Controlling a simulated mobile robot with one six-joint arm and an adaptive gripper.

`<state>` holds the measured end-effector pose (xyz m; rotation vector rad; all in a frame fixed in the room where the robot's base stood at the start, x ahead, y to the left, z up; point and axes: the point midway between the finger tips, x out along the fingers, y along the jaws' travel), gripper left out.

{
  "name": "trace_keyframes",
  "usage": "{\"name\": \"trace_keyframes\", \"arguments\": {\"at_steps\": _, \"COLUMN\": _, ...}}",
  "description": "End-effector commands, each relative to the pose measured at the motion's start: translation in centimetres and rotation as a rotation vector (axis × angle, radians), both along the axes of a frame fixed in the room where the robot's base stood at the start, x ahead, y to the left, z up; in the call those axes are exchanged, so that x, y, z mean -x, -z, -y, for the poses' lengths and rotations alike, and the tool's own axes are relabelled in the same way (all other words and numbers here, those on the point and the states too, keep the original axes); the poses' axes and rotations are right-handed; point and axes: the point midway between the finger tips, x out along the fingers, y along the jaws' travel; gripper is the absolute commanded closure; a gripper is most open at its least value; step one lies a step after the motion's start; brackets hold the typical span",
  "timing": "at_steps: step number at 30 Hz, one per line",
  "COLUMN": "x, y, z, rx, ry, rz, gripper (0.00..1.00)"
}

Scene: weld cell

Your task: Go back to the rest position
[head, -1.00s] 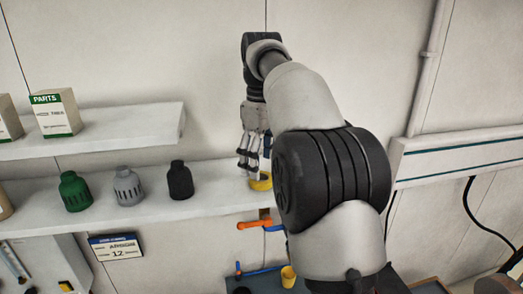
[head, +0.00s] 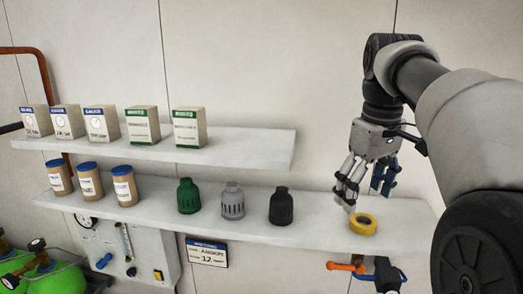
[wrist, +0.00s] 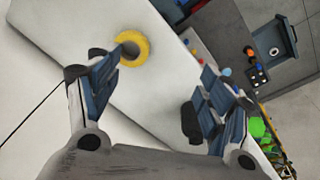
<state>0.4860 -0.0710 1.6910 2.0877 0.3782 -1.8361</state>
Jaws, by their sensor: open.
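My gripper (head: 366,196) is open and empty above the right end of the lower shelf (head: 310,225). A yellow tape roll (head: 363,224) lies flat on that shelf just below the fingertips, apart from them as far as I can tell. In the wrist view, the open fingers (wrist: 150,95) stand wide apart, and the yellow roll (wrist: 131,50) lies beyond the left finger, partly overlapped by its tip. My arm comes in from the right side of the head view.
Green (head: 188,196), grey (head: 232,202) and black (head: 281,206) bottle-shaped parts stand left of my gripper. Blue-lidded jars (head: 90,182) stand farther left. The upper shelf (head: 250,145) holds several boxes (head: 143,126). An orange-handled clamp (head: 345,267) is under the lower shelf.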

Motion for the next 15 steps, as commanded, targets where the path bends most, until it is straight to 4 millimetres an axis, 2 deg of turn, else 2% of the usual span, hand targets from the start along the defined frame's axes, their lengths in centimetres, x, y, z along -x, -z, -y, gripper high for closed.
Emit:
{"name": "trace_keyframes", "arguments": {"at_steps": 1, "x": 1.7, "y": -0.1, "z": -0.9, "rx": -0.002, "ry": 0.024, "rz": 0.026, "gripper": 0.27}}
{"name": "trace_keyframes", "arguments": {"at_steps": 7, "x": 7.8, "y": 1.8, "z": -3.4, "rx": -0.023, "ry": 0.142, "rz": 0.132, "gripper": 0.27}}
{"name": "trace_keyframes", "arguments": {"at_steps": 15, "x": 16.1, "y": 7.7, "z": -5.8, "rx": -0.081, "ry": 0.288, "rz": 0.259, "gripper": 0.27}}
